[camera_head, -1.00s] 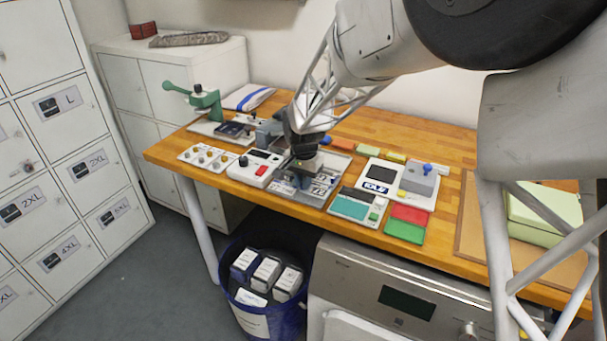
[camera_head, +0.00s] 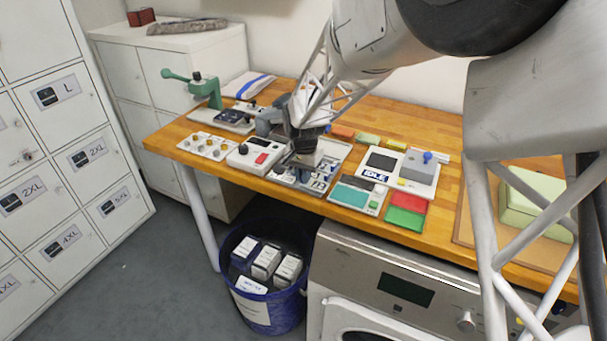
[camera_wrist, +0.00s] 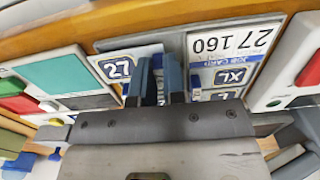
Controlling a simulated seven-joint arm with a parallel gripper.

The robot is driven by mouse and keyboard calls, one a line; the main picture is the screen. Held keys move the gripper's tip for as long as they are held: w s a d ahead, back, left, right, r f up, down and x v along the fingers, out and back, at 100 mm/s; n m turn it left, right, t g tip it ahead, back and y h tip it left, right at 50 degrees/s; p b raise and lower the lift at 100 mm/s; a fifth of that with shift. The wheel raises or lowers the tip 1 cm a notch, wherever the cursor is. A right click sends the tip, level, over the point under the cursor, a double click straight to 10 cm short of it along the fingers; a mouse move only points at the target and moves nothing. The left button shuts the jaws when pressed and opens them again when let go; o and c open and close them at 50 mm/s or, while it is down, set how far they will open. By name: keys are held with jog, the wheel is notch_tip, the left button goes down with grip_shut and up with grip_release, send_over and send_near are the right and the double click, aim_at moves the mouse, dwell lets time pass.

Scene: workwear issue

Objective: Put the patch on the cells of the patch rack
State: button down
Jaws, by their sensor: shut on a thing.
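My gripper (camera_head: 304,162) is over the grey tray (camera_head: 332,151) near the front of the bench. In the wrist view its two blue fingers (camera_wrist: 159,82) are close together and point down into this tray (camera_wrist: 110,44). They are shut on a thin piece, taken to be the patch, mostly hidden between and behind them. I cannot clearly identify the patch rack's cells.
Left of the tray are a white device with a red button (camera_head: 255,156) and a board with knobs (camera_head: 207,146). A blue bin (camera_head: 263,309) stands below.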

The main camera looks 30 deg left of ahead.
jog(key=shift+f, duration=0.3)
jog(key=c, duration=1.1)
grip_release()
jog(key=shift+r, duration=0.1)
jog(key=shift+r, duration=3.8)
